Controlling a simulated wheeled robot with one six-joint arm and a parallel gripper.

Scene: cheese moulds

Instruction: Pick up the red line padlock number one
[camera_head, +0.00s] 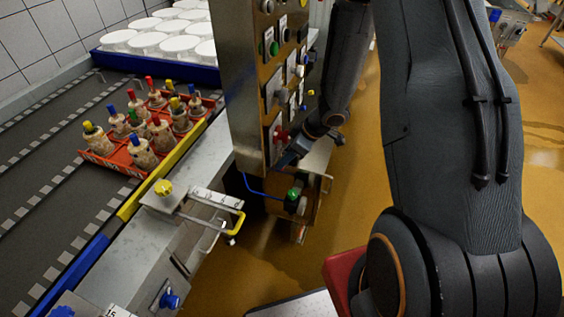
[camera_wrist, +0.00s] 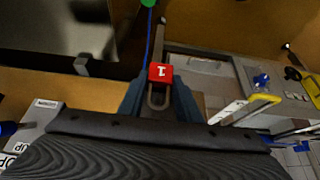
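The red padlock (camera_wrist: 161,73) shows in the wrist view with a white number 1, upside down in the picture. Its grey metal shackle points toward my palm, and I see nothing threaded through it. My gripper (camera_wrist: 160,80) has its two blue-grey fingers close against the padlock's left and right sides, and it looks shut on it. In the head view my gripper (camera_head: 292,153) is low beside the upright control panel (camera_head: 243,90). Small red parts show at the panel there, and I cannot tell whether one is the padlock.
A box with a green button (camera_head: 294,194) hangs below the panel on a blue cord. A red tray (camera_head: 110,160) of several coloured-top pieces sits on the conveyor. The brown floor right of the panel is open.

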